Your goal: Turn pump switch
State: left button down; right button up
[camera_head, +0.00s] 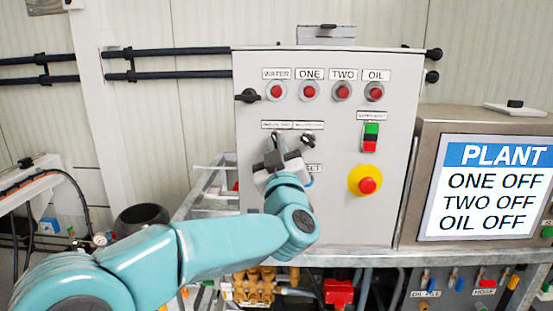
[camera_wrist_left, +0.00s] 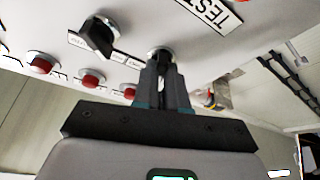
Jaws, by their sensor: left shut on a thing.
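The grey control box (camera_head: 330,215) fills the middle of the head view. Two black pump switches sit under small white labels on its front. The right-hand switch (camera_head: 308,138) is free; it also shows in the wrist view (camera_wrist_left: 98,38). My left gripper (camera_head: 276,150) reaches up to the left-hand switch, its fingers closed together around it. In the wrist view the fingers (camera_wrist_left: 163,72) meet at the panel and hide most of that switch, so its angle cannot be told. My right gripper is in neither view.
Several red lamps (camera_head: 309,91) line the box top. A black handle (camera_head: 248,96) juts out at the left. A yellow-ringed red button (camera_head: 366,181) and a green-red switch (camera_head: 370,137) are at the right. The screen (camera_head: 487,190) reads ONE OFF, TWO OFF, OIL OFF.

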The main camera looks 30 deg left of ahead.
pick_arm(q)
jog(key=shift+d+r+n+g+y+b, duration=0.1)
jog(key=shift+n+g+y+b, duration=0.5)
jog(key=shift+n, duration=0.95)
jog(key=shift+r+n+g+y+b, duration=0.1)
jog(key=shift+n+g+y+b, duration=0.15)
jog(key=shift+n+g, duration=0.95)
jog(key=shift+n+t, duration=0.4)
jog(key=shift+n, duration=0.15)
jog(key=c, duration=1.2)
grip_release()
jog(key=shift+f, duration=0.1)
